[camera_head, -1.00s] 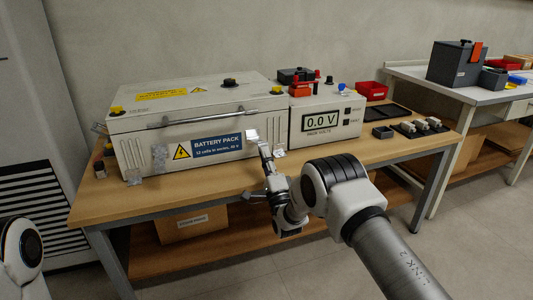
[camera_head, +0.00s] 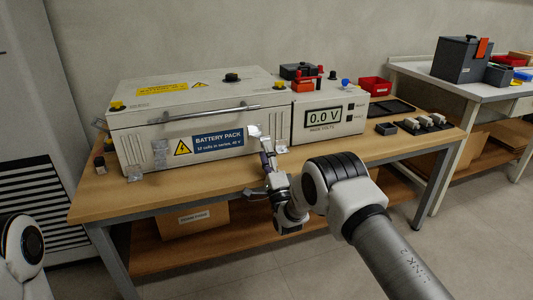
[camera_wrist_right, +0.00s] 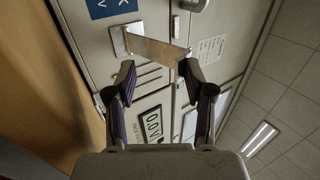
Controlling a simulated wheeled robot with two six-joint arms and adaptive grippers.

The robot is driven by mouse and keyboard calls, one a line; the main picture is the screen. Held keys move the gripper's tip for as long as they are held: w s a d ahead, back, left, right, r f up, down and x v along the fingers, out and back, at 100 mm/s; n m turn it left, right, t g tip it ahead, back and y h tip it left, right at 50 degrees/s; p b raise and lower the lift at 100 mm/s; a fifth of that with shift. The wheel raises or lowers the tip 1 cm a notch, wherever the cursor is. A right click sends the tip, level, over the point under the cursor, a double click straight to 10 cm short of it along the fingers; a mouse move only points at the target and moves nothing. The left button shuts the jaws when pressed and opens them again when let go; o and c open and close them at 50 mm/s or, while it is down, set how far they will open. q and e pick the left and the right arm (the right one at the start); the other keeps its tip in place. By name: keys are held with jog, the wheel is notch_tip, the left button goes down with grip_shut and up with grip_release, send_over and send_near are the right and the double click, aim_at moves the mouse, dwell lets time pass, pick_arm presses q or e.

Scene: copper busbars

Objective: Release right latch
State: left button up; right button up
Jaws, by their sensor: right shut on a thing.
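The battery pack (camera_head: 135,125) is a white box with a closed lid on the wooden bench. Its right latch (camera_head: 254,131) is a shiny metal plate at the front right; the left latch (camera_head: 160,150) is on the front left. In the right wrist view the right latch (camera_wrist_right: 155,48) shows as a metal strip reaching from a bracket on the box front toward my fingers. My right gripper (camera_wrist_right: 157,72) is at the latch, its purple-padded fingers shut on the strip's end; the exact contact is hard to see. It also shows in the head view (camera_head: 267,154). My left gripper is out of view.
A voltmeter unit (camera_head: 336,137) reading 0.0 V stands right beside the pack. Small grey parts and trays (camera_head: 385,129) lie on the right of the bench. A metal bar handle (camera_head: 205,114) crosses the pack's front. The floor in front is clear.

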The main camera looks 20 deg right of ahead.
dwell(0.5)
jog(key=r, duration=0.9)
jog(key=shift+w+r, duration=0.2)
jog(key=shift+r, duration=0.15)
jog(key=shift+a+f, duration=0.1)
jog(key=f+b+v, duration=0.1)
jog(key=v, duration=0.8)
jog(key=shift+w, duration=0.2)
